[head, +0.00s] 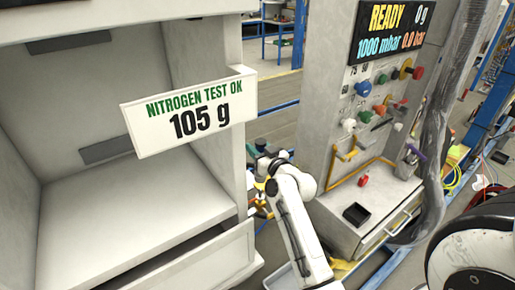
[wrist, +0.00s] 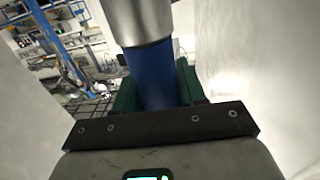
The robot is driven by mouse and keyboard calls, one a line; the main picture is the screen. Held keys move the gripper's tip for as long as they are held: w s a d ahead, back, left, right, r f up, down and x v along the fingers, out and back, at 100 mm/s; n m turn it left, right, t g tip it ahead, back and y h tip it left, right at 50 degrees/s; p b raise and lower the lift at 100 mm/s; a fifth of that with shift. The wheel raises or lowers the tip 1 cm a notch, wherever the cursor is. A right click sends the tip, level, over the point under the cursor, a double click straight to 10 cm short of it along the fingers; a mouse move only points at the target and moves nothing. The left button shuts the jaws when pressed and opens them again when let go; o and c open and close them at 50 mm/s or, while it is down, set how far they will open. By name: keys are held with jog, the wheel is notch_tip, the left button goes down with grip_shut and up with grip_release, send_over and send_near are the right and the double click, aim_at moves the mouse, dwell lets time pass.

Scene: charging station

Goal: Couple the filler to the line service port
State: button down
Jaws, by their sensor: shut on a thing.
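In the wrist view my gripper (wrist: 157,92) is shut on a blue cylindrical body with a grey metal upper part, which I take to be the filler (wrist: 150,75). Green finger pads show on both sides of the blue part. The metal part runs up out of the top of the picture, so its end is hidden. In the head view my white arm reaches up beside the near cabinet's right edge, and the gripper is not clearly visible there. I cannot pick out the line service port in either view.
The near cabinet (head: 130,205) carries a sign (head: 188,112) reading "NITROGEN TEST OK 105 g". The charging station (head: 335,105) has coloured knobs, a "READY 0 g" display (head: 393,30) and a black tray (head: 356,214). Pale walls (wrist: 260,75) flank the gripper closely.

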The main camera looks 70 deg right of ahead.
jog(key=shift+f+b, duration=1.25)
jog(key=shift+f, duration=0.25)
jog(key=shift+b, duration=0.55)
dwell(0.9)
jog(key=shift+f+b, duration=2.6)
jog(key=shift+b, duration=0.05)
jog(key=c, duration=0.6)
grip_release()
jog(key=shift+o, duration=0.2)
jog(key=shift+f, duration=0.1)
jog(key=shift+s, duration=0.1)
jog(key=b+v, duration=0.1)
jog(key=v, duration=0.9)
jog(key=shift+s+a, duration=0.25)
